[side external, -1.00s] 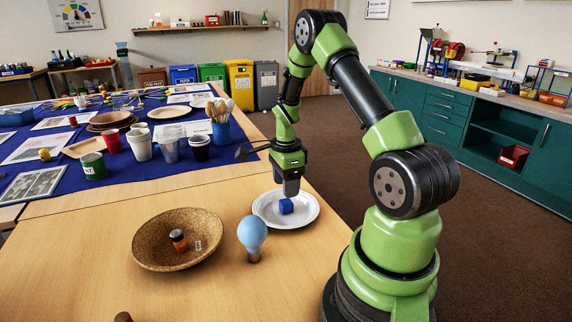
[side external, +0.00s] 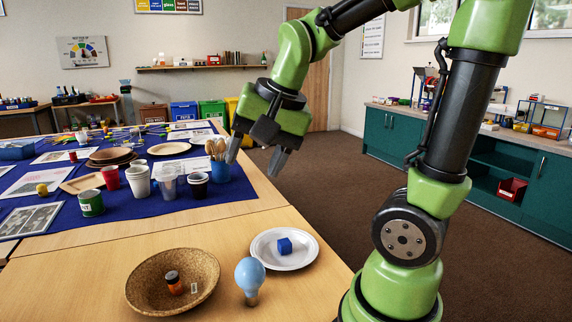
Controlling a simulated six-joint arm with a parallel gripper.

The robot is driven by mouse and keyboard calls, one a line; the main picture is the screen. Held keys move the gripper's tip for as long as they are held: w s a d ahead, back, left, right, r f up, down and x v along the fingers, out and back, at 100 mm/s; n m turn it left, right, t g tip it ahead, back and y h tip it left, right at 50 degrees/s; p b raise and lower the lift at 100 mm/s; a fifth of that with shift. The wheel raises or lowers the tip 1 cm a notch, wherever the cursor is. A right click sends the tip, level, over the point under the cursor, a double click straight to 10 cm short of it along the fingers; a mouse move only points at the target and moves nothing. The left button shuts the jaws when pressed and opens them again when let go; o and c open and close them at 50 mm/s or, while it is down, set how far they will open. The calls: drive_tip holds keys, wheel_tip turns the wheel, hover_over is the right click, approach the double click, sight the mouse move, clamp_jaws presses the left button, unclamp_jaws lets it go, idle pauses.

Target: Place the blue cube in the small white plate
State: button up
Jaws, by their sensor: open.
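My gripper (side external: 256,156) is open and empty, high above and behind the plate. Its two fingers are spread apart and clear of the cube.
A light blue bulb (side external: 250,277) stands just left of the plate. A brown cork-like bowl (side external: 146,290) with a small orange and black item (side external: 174,282) is further left. Cups (side external: 139,180) and a blue holder of wooden spoons (side external: 219,171) stand on the blue cloth behind.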

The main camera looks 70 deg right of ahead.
drive_tip(key=s+a+r+n+t+y, duration=0.1)
drive_tip(key=s+a+n+t+y, duration=0.1)
drive_tip(key=s+a+n, duration=0.4)
drive_tip(key=shift+s+a+r+n, duration=0.2)
drive_tip(key=shift+s+r+n, duration=0.2)
drive_tip(key=shift+s+n, duration=0.5)
